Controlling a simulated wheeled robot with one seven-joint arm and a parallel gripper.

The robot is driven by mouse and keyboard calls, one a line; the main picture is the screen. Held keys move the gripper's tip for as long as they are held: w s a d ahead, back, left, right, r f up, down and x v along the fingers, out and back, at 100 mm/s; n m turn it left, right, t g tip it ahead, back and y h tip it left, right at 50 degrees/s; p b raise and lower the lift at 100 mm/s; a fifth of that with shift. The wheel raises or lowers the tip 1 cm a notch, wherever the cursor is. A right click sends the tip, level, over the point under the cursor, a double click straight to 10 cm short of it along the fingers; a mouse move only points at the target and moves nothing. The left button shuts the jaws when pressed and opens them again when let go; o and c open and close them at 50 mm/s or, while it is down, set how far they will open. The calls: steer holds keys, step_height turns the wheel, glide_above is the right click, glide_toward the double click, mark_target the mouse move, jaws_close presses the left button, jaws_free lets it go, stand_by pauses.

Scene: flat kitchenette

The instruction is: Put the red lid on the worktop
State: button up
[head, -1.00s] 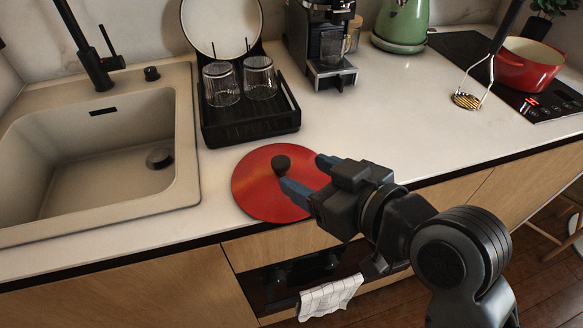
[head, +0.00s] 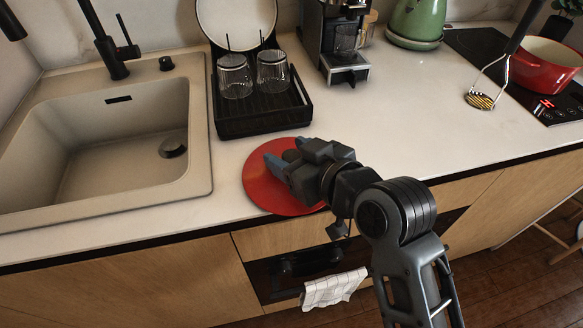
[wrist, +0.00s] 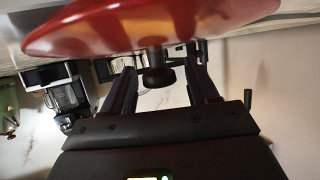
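The red lid (head: 262,192) lies on the white worktop (head: 420,115), right of the sink and close to the front edge. It is round, with a black knob on top. My gripper (head: 284,155) is low over the lid, its fingers at the knob and hiding much of it in the head view. In the wrist view, which is turned over, the lid (wrist: 150,30) fills the top and its knob (wrist: 157,77) sits between the two spread fingers (wrist: 158,88). There are gaps beside the knob, so the gripper is open and not holding it.
A black drying rack (head: 262,122) with two glasses stands just behind the lid. The sink (head: 100,150) is on the left. A coffee machine (head: 338,45), green kettle (head: 415,22), masher (head: 480,100) and red pot (head: 543,70) stand further right. Worktop right of the lid is clear.

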steer(key=c, duration=1.1)
jaws_close()
steer(key=shift+r, duration=0.15)
